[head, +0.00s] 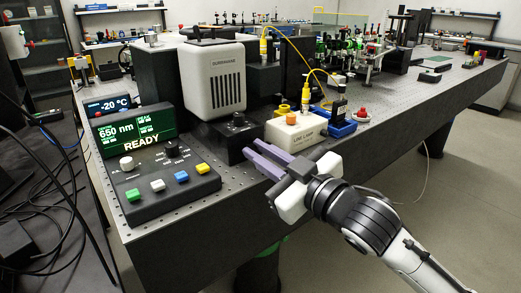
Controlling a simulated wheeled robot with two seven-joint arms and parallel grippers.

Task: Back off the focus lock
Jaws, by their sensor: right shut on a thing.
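My right gripper (251,148) has purple fingers and reaches in from the lower right. Its fingertips are at the front right side of a black box with a dark round knob (238,120) on top. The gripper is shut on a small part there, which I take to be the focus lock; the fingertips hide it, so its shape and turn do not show. The black box stands at the bench's front edge, below the white SURRAMAN-labelled housing (212,80). My left gripper is not in view.
A control panel (160,190) with coloured buttons and a READY display (135,132) stands to the left. A white lamp box (295,130) with an orange knob stands just right of the black box. Yellow cables run behind it.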

